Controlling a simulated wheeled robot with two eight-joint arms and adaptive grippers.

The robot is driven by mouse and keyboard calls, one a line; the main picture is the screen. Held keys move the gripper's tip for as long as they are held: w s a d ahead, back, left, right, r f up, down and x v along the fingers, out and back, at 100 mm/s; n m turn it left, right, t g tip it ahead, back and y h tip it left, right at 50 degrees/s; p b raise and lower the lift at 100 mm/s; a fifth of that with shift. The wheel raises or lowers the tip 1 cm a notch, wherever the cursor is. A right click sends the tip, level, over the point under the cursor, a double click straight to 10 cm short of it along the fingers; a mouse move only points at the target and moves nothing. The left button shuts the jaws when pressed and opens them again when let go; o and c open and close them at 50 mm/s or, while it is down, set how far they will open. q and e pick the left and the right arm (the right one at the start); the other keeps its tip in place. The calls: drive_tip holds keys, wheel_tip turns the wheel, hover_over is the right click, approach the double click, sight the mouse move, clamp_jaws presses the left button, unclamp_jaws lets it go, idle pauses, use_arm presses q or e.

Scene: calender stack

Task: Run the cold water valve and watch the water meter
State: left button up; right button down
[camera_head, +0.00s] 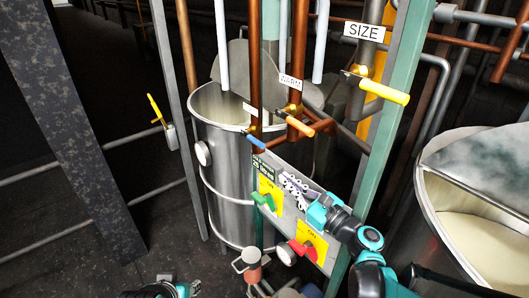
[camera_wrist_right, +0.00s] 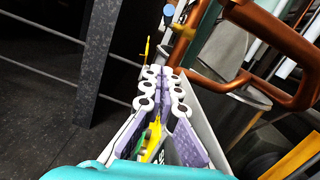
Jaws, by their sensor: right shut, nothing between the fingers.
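A blue-handled valve (camera_head: 256,142) sits low on a copper pipe in front of the steel tank, under a small label too small to read. Its blue handle end shows at the top of the right wrist view (camera_wrist_right: 168,11). My right gripper (camera_head: 287,180) is shut and empty in front of the control panel, below and right of the blue handle, apart from it; its closed fingers also show in the wrist view (camera_wrist_right: 163,73). My left gripper (camera_head: 178,290) is partly in view at the bottom edge; its fingers are unclear. I cannot tell which round dial is the water meter.
An orange-handled valve (camera_head: 311,125) labelled WARM and a yellow-handled valve (camera_head: 385,92) labelled SIZE stand right of the blue one. The panel has a green knob (camera_head: 263,201) and a red knob (camera_head: 304,249). A white dial (camera_head: 203,153) is on the tank (camera_head: 222,173).

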sight(252, 139)
drive_tip(key=w+a+r+p, duration=0.2)
drive_tip(key=w+a+r, duration=0.2)
drive_tip(key=w+a, duration=0.2)
drive_tip(key=shift+w+a+r, duration=0.15)
drive_tip(key=shift+w+r, duration=0.15)
drive_tip(key=shift+r, duration=0.1)
